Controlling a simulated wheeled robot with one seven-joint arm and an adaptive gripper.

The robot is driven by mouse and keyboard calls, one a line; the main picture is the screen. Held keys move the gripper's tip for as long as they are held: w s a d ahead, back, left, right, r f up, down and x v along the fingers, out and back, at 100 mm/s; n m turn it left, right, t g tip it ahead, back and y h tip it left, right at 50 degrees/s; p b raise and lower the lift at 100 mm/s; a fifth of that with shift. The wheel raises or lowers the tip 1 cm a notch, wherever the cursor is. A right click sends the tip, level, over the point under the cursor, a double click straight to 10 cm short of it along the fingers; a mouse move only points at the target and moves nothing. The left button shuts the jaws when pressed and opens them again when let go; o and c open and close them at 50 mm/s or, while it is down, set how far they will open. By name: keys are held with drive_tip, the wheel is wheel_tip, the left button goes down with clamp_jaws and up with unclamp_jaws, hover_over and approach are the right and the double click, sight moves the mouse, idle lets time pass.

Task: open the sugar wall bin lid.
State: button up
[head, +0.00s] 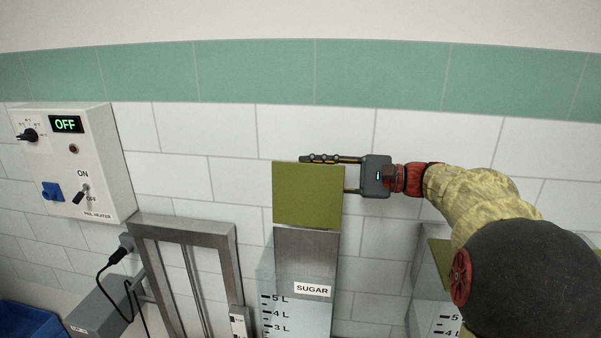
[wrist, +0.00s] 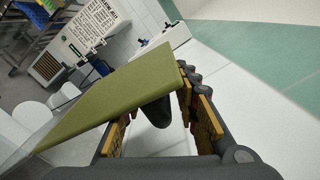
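The sugar wall bin (head: 300,322) is a clear container with a SUGAR label and litre marks. Its flat olive-green lid (head: 308,196) appears raised and faces the head camera, with a grey metal surface visible below it. My gripper (head: 325,172) comes in from the right at the lid's upper part. One finger shows along the lid's top edge; the other is partly hidden behind the lid. In the wrist view the lid (wrist: 120,95) slants across my spread fingers (wrist: 155,115). I cannot tell whether they touch it.
A white heater control box (head: 75,165) reading OFF is on the tiled wall at left. A metal frame (head: 185,228) stands between it and the bin. A second green-lidded bin (head: 432,318) is at right, partly hidden by my arm.

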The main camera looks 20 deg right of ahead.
drive_tip(key=v, duration=0.9)
drive_tip(key=shift+s+d, duration=0.1)
drive_tip(key=shift+d, duration=0.05)
drive_tip(key=shift+d, duration=0.1)
drive_tip(key=p+v, duration=1.2)
drive_tip(key=v, duration=0.1)
drive_tip(key=shift+s+d, duration=0.2)
drive_tip(key=shift+s, duration=0.05)
idle(1.2)
drive_tip(key=shift+s+f, duration=0.1)
drive_tip(key=shift+f, duration=0.05)
idle(0.8)
